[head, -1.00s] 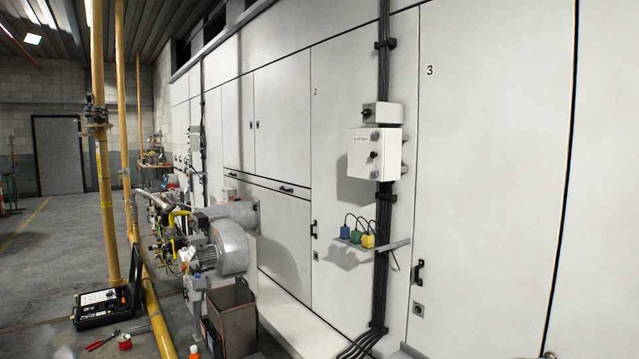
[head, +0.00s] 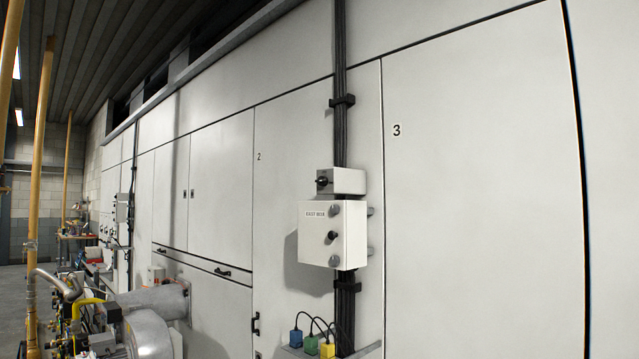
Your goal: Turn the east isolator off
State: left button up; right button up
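A small grey isolator box (head: 346,181) with a black rotary handle (head: 322,182) on its left face sits on the cable run between panels 2 and 3. Directly below it is a larger white control box (head: 318,235) with a label that seems to read "EAST BOX". It carries a black knob (head: 332,235) in the middle, with a round grey fitting above and another below. The handle's exact position is too small to tell. Neither of my grippers shows in the head view.
A small shelf (head: 370,349) below the boxes holds blue, green and yellow blocks with black leads. A burner with a grey blower housing (head: 148,335) stands at lower left, beside yellow gas pipes (head: 39,180). The panel 3 face (head: 480,200) is clear.

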aim_at(322, 181)
jog(key=i+j, duration=0.2)
jog(key=i+j+z, duration=0.1)
jog(key=j, duration=0.35)
jog(key=i+j, duration=0.3)
jog(key=i+j+z, duration=0.1)
jog(key=j, duration=0.25)
jog(key=i+j, duration=0.25)
jog(key=j, duration=0.15)
